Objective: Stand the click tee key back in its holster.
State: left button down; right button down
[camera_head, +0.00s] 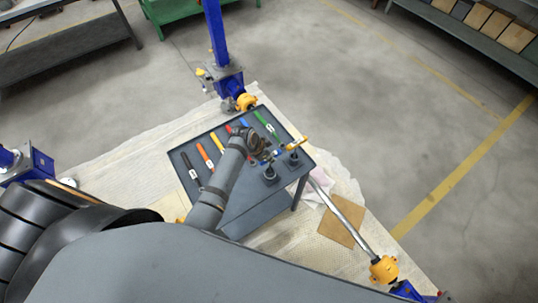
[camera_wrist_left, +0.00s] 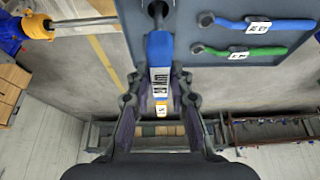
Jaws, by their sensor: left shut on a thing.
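The click tee key appears to be the blue-bodied piece with a white label (camera_wrist_left: 160,62) between the fingers of my left gripper (camera_wrist_left: 160,100). Its dark end points to a dark round holder at the table edge in the left wrist view; whether it is inside cannot be told. In the head view my left gripper (camera_head: 262,148) is at the table's right part, just above the front dark holster (camera_head: 270,174). A second holster (camera_head: 292,161) stands beside it with a yellow-handled key (camera_head: 299,144) upright in it. My right gripper is out of view.
The grey table (camera_head: 250,211) bears a tray of spanners, among them a green one (camera_head: 267,123), an orange one (camera_head: 205,156) and a black one (camera_head: 189,164). Blue jack posts (camera_head: 216,35) and a silver bar with a yellow end (camera_head: 384,269) stand around the table.

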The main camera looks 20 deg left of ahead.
pick_arm(q)
jog(key=shift+f+b, duration=0.3)
jog(key=shift+f, duration=0.25)
jog(key=c, duration=1.1)
grip_release()
jog(key=shift+c, duration=0.2)
jog(key=v, duration=1.2)
jog(key=shift+a, duration=0.1)
